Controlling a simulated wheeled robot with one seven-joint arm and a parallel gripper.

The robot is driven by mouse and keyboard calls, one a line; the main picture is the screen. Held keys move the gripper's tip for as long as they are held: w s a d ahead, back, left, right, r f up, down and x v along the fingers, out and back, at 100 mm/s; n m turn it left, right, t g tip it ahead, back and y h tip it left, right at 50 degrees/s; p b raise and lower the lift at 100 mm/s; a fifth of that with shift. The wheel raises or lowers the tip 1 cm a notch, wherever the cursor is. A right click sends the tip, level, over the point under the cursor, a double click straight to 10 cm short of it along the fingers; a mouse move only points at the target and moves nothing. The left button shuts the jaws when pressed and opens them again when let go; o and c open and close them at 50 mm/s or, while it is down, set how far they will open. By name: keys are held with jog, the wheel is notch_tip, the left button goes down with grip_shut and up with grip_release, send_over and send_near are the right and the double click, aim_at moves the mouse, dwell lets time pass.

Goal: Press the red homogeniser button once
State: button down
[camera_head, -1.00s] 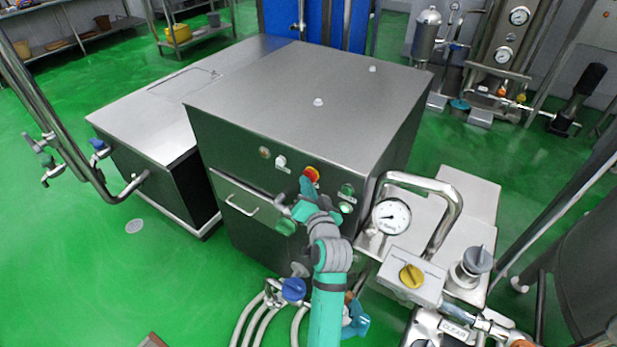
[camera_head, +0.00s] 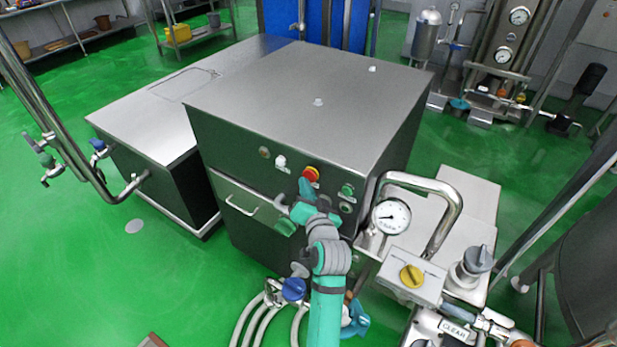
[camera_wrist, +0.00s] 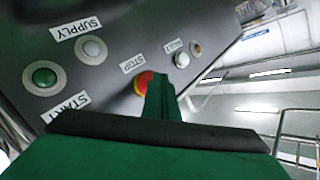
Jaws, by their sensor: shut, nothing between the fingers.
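The red button (camera_head: 311,173) sits in a yellow surround on the front panel of the steel homogeniser cabinet (camera_head: 262,165). In the wrist view the red button (camera_wrist: 143,82) shows beside a label reading STOP, partly covered by my fingers. My gripper (camera_head: 305,186) is shut and empty, with its tip at the lower edge of the button in the head view. In the wrist view my gripper's closed fingers (camera_wrist: 161,88) point at the button. Whether the tip touches it, I cannot tell.
A green START button (camera_wrist: 44,76) and a pale, unlit SUPPLY lamp (camera_wrist: 93,48) share the panel. A white lamp (camera_wrist: 182,60) is on the other side of the red button. A pressure gauge (camera_head: 391,216) and bent pipe (camera_head: 447,215) stand close on the right.

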jog(key=shift+s+a, duration=0.25)
jog(key=shift+s, duration=0.1)
jog(key=shift+s+a, duration=0.75)
jog(key=shift+s, duration=0.25)
jog(key=shift+s+a, duration=0.7)
jog(key=shift+s, duration=0.25)
jog(key=s+d+f+n+h, duration=0.1)
jog(key=s+f, duration=0.6)
jog(key=s, duration=0.3)
jog(key=s+f+n+h, duration=0.1)
jog(key=s+f, duration=0.6)
jog(key=s, duration=0.4)
jog(key=s+r+n, duration=0.3)
jog(key=s, duration=2.1)
jog(key=shift+s+a+n+g+h, duration=0.25)
jog(key=shift+a+n+g+h, duration=0.05)
jog(key=shift+a+g, duration=0.15)
